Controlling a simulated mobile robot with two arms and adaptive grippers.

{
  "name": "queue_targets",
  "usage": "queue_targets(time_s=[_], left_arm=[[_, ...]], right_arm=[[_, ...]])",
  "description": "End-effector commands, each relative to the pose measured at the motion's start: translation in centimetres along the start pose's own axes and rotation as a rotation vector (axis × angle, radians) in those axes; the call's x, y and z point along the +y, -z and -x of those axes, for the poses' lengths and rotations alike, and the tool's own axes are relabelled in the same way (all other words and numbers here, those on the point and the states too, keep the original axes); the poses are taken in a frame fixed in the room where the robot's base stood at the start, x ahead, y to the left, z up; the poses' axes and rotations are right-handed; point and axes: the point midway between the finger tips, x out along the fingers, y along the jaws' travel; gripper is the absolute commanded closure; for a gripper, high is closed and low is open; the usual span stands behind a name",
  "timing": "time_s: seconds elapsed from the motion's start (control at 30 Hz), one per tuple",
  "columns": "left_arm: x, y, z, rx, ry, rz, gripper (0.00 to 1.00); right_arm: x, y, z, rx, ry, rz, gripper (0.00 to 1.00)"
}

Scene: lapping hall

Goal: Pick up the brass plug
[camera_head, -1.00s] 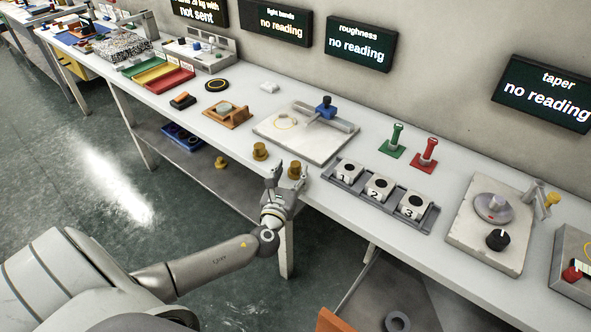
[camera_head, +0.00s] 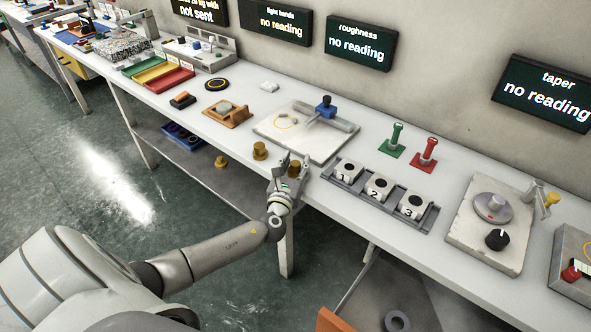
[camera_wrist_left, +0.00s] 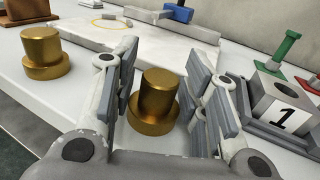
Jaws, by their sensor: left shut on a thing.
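A brass plug (camera_head: 294,168), a stepped gold cylinder with a wider base, stands upright at the front edge of the bench. It also shows in the middle of the left wrist view (camera_wrist_left: 157,97). My left gripper (camera_head: 290,166) is around it, one finger on each side, and is shut on it. The base looks to be on the bench top. A second, similar brass plug (camera_head: 260,150) stands to the left, and it shows at the left of the wrist view (camera_wrist_left: 42,50). My right gripper is not in view.
The numbered block rack (camera_head: 347,193) lies close on the right. Behind is a pale plate (camera_head: 300,148) with a blue-knobbed bar. Green (camera_head: 392,150) and red (camera_head: 424,163) handled pieces stand farther right. Another brass piece (camera_head: 221,162) is on the lower shelf.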

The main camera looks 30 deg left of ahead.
Motion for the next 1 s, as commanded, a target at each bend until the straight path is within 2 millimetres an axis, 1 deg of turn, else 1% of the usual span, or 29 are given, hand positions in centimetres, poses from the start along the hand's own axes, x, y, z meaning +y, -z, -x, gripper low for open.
queue_targets(time_s=[0.23,0.37,0.47,0.53,0.57,0.67,0.83,0.9,1.0], left_arm=[[0.0,-0.3,0.0,-0.003,-0.001,0.001,0.94],[0.0,-1.1,-0.1,-0.004,0.000,0.002,0.94],[0.0,-2.4,0.0,-0.006,0.001,0.002,0.94],[0.0,-3.9,0.0,-0.006,0.001,0.003,0.94],[0.2,-4.2,0.6,-0.004,0.001,0.001,0.94],[0.6,-6.1,2.2,-0.003,0.003,0.000,0.94],[1.2,-9.6,5.0,-0.004,0.003,0.000,0.94],[1.6,-9.8,6.7,0.001,0.003,-0.001,0.94],[2.2,-10.8,8.7,0.000,0.003,-0.002,0.94]], right_arm=[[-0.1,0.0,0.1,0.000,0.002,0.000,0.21],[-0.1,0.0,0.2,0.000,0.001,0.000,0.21],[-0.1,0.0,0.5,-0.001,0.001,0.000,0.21],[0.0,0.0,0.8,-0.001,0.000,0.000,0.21],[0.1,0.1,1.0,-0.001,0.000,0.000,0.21],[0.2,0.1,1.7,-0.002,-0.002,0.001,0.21],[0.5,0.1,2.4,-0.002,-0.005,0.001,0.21],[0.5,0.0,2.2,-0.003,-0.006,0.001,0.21],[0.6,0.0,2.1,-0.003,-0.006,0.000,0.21]])
